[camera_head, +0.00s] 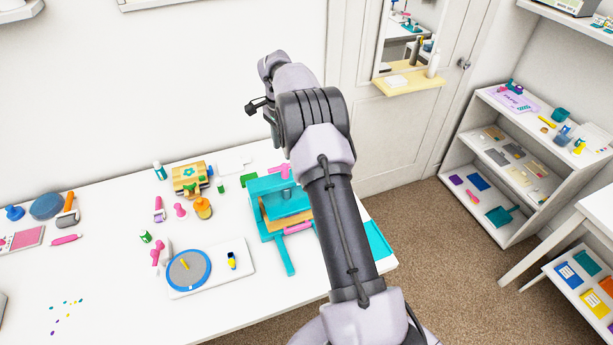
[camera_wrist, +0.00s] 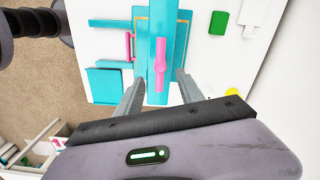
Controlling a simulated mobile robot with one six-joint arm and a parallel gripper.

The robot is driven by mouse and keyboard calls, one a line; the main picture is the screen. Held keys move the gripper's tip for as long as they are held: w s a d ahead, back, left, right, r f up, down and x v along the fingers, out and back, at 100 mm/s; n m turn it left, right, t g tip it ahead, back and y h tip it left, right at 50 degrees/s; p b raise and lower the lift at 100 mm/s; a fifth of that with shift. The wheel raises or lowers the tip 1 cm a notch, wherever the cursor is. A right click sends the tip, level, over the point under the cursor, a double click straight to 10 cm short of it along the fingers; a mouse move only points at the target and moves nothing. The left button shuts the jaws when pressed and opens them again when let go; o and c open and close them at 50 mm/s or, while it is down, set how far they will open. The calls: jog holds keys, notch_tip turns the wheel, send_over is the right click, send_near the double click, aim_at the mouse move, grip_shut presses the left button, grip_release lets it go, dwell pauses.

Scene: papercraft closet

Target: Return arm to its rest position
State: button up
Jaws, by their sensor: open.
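My gripper (camera_wrist: 156,97) is open and empty in the wrist view, its two grey fingers spread apart above the turquoise press (camera_wrist: 150,20). The press's pink handle (camera_wrist: 160,60) shows between and beyond the fingertips, with no contact that I can make out. In the head view my arm is raised over the right end of the table, and the gripper's jaws are mostly hidden behind the wrist. The turquoise press (camera_head: 268,218) stands on the table partly behind my arm.
The white table (camera_head: 100,290) holds a round blue-rimmed mat (camera_head: 203,269), a wooden box (camera_head: 188,178) and several small tools. A white shelf unit (camera_head: 487,182) stands at right beyond open carpet (camera_head: 425,220). A door with a yellow ledge (camera_head: 408,82) is behind my arm.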

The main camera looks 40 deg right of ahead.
notch_tip(320, 180, up, 2)
jog(key=shift+p, duration=0.5)
jog(key=s+a+r+n+t+b, duration=0.2)
jog(key=s+a+r+n+b, duration=0.1)
jog(key=s+a+r+b, duration=0.4)
jog(key=s+a+r+n+t+b, duration=0.1)
jog(key=s+a+r+n+b, duration=0.35)
jog(key=a, duration=0.45)
jog(key=s+a+f+n+t+b, duration=0.1)
jog(key=s+a+f+n+b, duration=0.1)
jog(key=s, duration=0.6)
jog(key=s+a+f+n+t+y+b, duration=0.1)
jog(key=s+a+f, duration=0.3)
jog(key=s, duration=0.4)
jog(key=s+a+f+n+y+b, duration=0.1)
jog(key=s+a+f+n+b, duration=0.1)
jog(key=s, duration=0.6)
jog(key=a+f+b, duration=0.1)
jog(key=a+b, duration=0.1)
jog(key=shift+s+a+f+n+t, duration=0.15)
jog(key=shift+a+f+n+t, duration=0.15)
jog(key=shift+a+n+t, duration=0.1)
jog(key=shift+o, duration=0.2)
